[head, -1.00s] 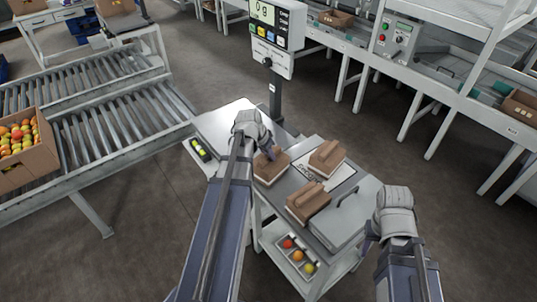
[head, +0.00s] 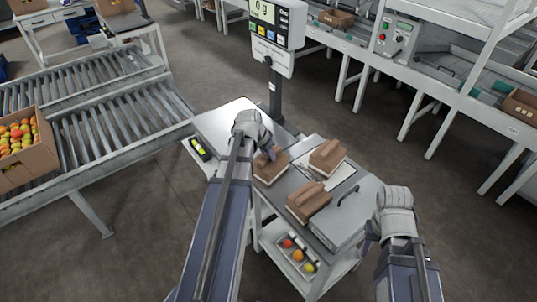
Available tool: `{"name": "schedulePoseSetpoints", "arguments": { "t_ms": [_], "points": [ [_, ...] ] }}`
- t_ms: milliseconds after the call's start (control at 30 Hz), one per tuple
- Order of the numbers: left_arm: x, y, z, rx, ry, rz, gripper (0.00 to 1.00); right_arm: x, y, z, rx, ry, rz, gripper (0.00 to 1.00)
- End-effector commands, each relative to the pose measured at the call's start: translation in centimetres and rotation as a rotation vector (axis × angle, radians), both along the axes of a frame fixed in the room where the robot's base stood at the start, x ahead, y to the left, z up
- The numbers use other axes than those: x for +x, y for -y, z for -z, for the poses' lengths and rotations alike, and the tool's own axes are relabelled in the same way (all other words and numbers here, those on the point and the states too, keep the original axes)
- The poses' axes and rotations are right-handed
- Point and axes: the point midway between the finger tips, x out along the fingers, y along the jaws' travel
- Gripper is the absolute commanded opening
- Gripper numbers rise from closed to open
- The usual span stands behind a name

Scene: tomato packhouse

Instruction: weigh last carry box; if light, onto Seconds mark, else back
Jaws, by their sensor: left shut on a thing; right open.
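Three brown carry boxes with raised handles stand on the small grey table: a left one (head: 270,172), a back one (head: 328,156) and a front one (head: 308,203). My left gripper (head: 268,154) is shut on the left box's handle; my wrist partly hides it. The back box is on the white marked sheet (head: 343,182), whose lettering is partly covered. The scale plate (head: 220,117) is bare where visible, left of the boxes. Its display (head: 264,12) reads 0 g. My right gripper (head: 370,232) is open and empty, right of the table.
A grey lid-like panel with a dark handle (head: 348,195) is at the table's right. A tray of tomatoes (head: 297,254) is on the shelf below. A roller conveyor (head: 110,125) with a tomato carton (head: 28,165) runs at left. A long bench line stands at the back right.

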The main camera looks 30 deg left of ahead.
Motion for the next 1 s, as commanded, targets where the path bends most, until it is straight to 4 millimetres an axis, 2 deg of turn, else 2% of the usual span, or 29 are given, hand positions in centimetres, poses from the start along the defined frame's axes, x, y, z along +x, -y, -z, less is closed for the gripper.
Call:
{"name": "schedulePoseSetpoints", "arguments": {
  "t_ms": [100,133,400,567,600,767,1000],
  "points": [
    [0.01,0.0,0.24,0.0,0.001,0.0,0.0,0.0,0.0,0.24,0.0,0.0,0.0,0.5],
    [0.01,0.0,0.15,0.0,0.001,0.0,0.28,0.0,0.0,0.15,0.0,0.0,0.0,0.5],
    [0.0,0.0,0.14,0.0,0.0,0.0,0.58,0.0,0.0,0.14,0.0,0.0,0.0,0.5],
    [0.0,0.0,0.14,0.0,0.0,0.0,0.59,0.0,0.0,0.14,0.0,0.0,0.0,0.5],
    [-0.01,0.0,0.16,0.0,0.0,0.0,0.58,0.0,-0.01,0.15,0.0,0.0,0.0,0.5],
    [-0.01,0.0,0.16,0.0,0.0,0.0,0.4,0.0,-0.01,0.15,0.0,0.0,0.0,0.5],
    [-0.01,0.0,0.14,0.0,0.0,0.0,0.4,0.0,0.0,0.14,0.0,0.0,0.0,0.5]
  ]
}}
